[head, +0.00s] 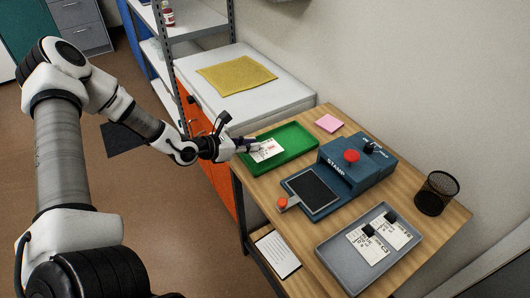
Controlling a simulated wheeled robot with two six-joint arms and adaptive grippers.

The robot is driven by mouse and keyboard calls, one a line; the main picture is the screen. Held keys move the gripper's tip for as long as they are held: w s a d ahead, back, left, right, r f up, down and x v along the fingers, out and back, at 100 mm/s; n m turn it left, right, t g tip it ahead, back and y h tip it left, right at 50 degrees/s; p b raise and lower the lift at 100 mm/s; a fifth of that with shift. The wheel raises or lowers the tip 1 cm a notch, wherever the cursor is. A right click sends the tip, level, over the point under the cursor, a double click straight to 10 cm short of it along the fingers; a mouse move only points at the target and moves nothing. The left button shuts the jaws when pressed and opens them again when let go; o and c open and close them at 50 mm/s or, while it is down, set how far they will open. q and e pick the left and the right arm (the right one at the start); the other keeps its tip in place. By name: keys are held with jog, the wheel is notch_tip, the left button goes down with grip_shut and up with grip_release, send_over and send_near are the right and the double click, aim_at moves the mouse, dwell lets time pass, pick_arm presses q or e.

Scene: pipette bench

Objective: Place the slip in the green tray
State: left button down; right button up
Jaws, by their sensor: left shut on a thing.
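The green tray (295,137) lies on the far left part of the wooden table. The white slip (266,151), with dark print and a reddish mark, is at the left part of the tray, over its floor. I cannot tell whether it touches the floor. My left gripper (255,146) reaches in over the tray's left edge and is shut on the slip's near-left end. The fingertips are small and partly merge with the slip. My right gripper is not in view.
A blue stamp machine (355,160) with a red button stands right of the tray. A grey tray (337,254) holds slips with black blocks. A black mesh cup (436,193) and pink notes (328,123) are on the table. A white-topped orange cabinet (285,97) stands behind.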

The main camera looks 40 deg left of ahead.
aim_at(263, 143)
pick_arm(q)
jog(key=w, duration=0.6)
jog(key=shift+d+f, duration=0.15)
jog(key=f, duration=0.3)
jog(key=shift+w+f, duration=0.2)
jog(key=shift+f, duration=0.15)
jog(key=c, duration=1.2)
grip_release()
jog(key=shift+o, duration=0.2)
